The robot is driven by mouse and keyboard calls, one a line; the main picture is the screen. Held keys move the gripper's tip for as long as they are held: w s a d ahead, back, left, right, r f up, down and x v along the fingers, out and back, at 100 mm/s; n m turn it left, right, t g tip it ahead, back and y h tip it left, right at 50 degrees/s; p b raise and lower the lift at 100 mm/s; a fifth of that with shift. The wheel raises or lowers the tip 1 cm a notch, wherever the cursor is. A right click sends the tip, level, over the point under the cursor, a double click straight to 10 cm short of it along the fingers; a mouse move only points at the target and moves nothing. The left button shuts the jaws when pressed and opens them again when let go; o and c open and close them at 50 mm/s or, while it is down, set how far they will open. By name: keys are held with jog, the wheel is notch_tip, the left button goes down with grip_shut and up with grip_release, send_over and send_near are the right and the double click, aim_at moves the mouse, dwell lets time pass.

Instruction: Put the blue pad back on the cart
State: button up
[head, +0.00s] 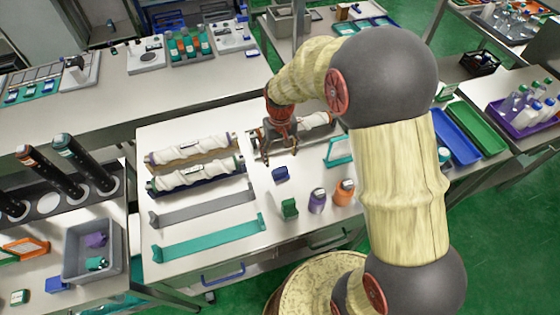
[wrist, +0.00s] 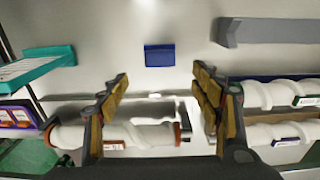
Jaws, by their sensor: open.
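The blue pad (head: 280,173) is a small dark blue block lying on the pale worktable (head: 225,262). It also shows in the wrist view (wrist: 159,55), beyond and between my fingertips, with clear surface around it. My gripper (head: 265,153) is open and empty above the table, behind the pad in the head view. Its spread fingers show in the wrist view (wrist: 160,78), apart from the pad. I cannot tell for sure which unit is the cart; a low unit (head: 100,303) at the left holds black cylinders and a grey bin (head: 70,268).
A white-wrapped roller (head: 316,121) lies close under my gripper. Two more wrapped rollers (head: 195,150), a grey bracket (head: 200,209) and a teal bracket (head: 205,240) lie left. Green (head: 289,208), purple (head: 317,200) and orange (head: 344,192) items stand in front of the pad.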

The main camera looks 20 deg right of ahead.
jog(key=s+r+t, duration=0.1)
jog(key=s+r, duration=0.3)
jog(key=r, duration=0.5)
jog(key=s+r+t, duration=0.2)
jog(key=s+r, duration=0.2)
jog(key=r, duration=0.5)
jog(key=s+r+t, duration=0.1)
jog(key=s+r, duration=0.3)
jog(key=s, duration=0.3)
jog(key=s+r+t, duration=0.1)
jog(key=s+r, duration=0.2)
jog(key=s, duration=0.4)
jog(key=shift+s+r+t, duration=0.25)
jog(key=shift+r+t, duration=0.05)
jog(key=shift+r, duration=0.1)
